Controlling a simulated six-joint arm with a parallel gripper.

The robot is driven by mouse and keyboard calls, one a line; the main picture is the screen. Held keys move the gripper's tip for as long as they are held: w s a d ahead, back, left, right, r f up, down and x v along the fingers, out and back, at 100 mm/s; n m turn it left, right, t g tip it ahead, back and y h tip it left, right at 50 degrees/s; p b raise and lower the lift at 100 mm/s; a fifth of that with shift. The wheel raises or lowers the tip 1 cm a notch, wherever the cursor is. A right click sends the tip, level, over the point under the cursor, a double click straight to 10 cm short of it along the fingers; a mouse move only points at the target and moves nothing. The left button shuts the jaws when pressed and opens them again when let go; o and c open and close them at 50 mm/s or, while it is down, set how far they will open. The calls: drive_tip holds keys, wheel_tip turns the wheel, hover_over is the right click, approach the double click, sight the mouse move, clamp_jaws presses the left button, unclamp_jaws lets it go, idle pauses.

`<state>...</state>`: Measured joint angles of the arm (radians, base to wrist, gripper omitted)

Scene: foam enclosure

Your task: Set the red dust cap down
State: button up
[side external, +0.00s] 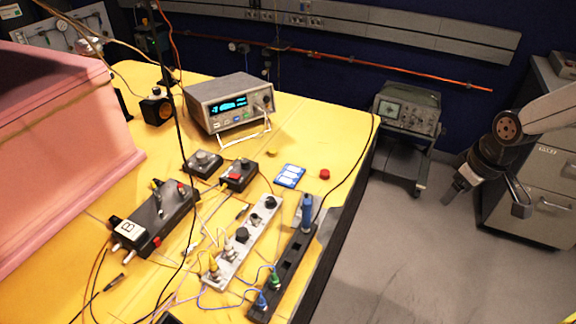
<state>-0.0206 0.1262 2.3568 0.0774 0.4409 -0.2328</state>
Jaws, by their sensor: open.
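The red dust cap (325,174) is a small round red piece. It rests on the yellow table (325,118) near its right edge, just right of a small blue-and-white card. My gripper (487,200) is at the right of the side external view, well away from the cap and beyond the table's edge. Its jaws are apart, with nothing seen between them.
A bench meter (229,103) stands at the back of the table. Left of the cap are the blue-and-white card (290,176) and small black boxes (239,175). A black cable (352,178) runs close to the cap's right. Connector strips (245,242) and wires fill the front.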

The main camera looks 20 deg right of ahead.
drive_tip(key=s+d+f+m, duration=0.1)
drive_tip(key=s+m, duration=0.1)
drive_tip(key=s, duration=0.3)
drive_tip(key=shift+s+d, duration=0.15)
drive_tip(key=shift+s, duration=0.25)
